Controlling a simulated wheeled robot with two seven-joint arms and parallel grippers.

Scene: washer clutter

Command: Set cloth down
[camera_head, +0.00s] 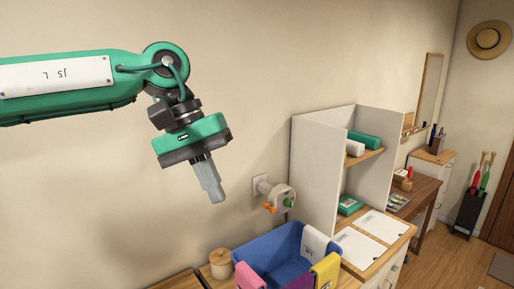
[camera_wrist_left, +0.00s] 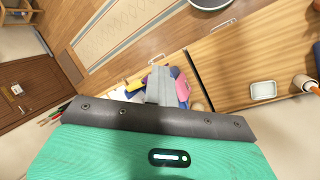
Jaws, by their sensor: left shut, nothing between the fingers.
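My left gripper (camera_head: 214,190) is shut and empty, held in the air in front of the wall, above and to the left of a blue bin (camera_head: 268,252). In the left wrist view my left gripper (camera_wrist_left: 166,84) points down with its fingers together, partly covering the bin. In the left wrist view a pink cloth (camera_wrist_left: 183,90) shows beside the fingers. I cannot tell which cloth the task means. My right gripper is not in view.
A round wooden jar (camera_head: 220,264) stands left of the bin. A wall fixture (camera_head: 274,195) sticks out behind it. A white shelf unit (camera_head: 318,175) and papers (camera_head: 360,249) are to the right. In the left wrist view a white dish (camera_wrist_left: 263,90) lies on the wooden counter.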

